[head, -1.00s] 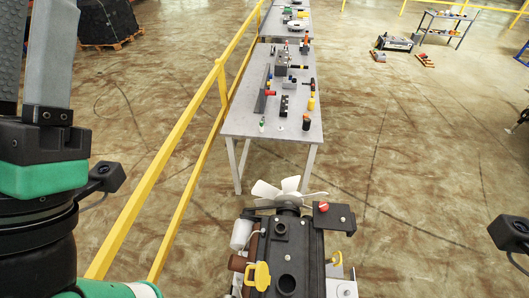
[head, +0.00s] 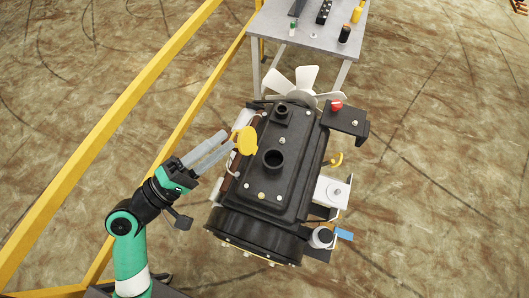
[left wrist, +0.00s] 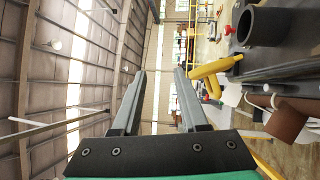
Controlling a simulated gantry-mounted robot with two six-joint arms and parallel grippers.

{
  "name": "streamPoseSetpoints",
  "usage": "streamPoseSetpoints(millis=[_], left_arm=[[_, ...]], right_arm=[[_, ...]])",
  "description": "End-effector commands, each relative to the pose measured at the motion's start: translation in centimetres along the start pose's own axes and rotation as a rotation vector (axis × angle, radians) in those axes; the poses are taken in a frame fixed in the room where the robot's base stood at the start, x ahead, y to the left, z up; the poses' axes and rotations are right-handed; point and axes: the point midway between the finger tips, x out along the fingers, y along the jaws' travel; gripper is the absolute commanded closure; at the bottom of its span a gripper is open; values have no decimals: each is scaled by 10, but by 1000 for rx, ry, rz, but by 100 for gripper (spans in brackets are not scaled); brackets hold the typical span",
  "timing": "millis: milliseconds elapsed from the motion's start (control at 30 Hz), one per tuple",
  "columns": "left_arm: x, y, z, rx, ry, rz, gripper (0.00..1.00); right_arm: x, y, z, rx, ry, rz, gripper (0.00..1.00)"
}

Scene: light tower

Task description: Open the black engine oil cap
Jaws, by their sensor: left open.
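The black engine (head: 255,185) stands below the table. On its top cover are a wide round black neck (head: 274,158), dark in the middle, and a smaller black one (head: 282,110). I cannot tell surely which is the oil cap. My left gripper (head: 227,142) is open and empty, its fingertips beside a yellow flat-topped piece (head: 243,140) on the engine's left side. In the left wrist view the gap between the fingers (left wrist: 160,72) is empty. There the yellow piece (left wrist: 212,70) lies right of the fingers, with a black tube (left wrist: 265,25) above it. My right gripper is out of view.
A white fan (head: 307,80) is at the engine's far end. A red-topped knob (head: 337,105), a white box (head: 331,191) and a blue tab (head: 344,234) are on its right side. A yellow railing (head: 110,95) runs along the left. A grey table (head: 290,38) stands beyond.

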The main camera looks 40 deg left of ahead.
Motion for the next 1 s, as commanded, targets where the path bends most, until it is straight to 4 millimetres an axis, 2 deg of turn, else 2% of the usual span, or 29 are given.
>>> streamPoseSetpoints(millis=[33,133,200,367,567,800,1000], left_arm=[[-22,-41,-11,-46,66,-42,57],[-47,-74,-23,-97,153,-89,57],[-53,-78,-28,-103,182,-94,57],[-51,-73,-31,-97,185,-91,57],[-29,-72,-34,-95,178,-93,57],[25,-77,-43,-93,177,-92,57],[55,-82,-49,-94,181,-91,57]], right_arm=[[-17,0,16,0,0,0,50],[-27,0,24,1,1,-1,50],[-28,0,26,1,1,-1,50],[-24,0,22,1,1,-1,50],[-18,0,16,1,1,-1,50],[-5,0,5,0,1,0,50],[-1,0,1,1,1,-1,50]])
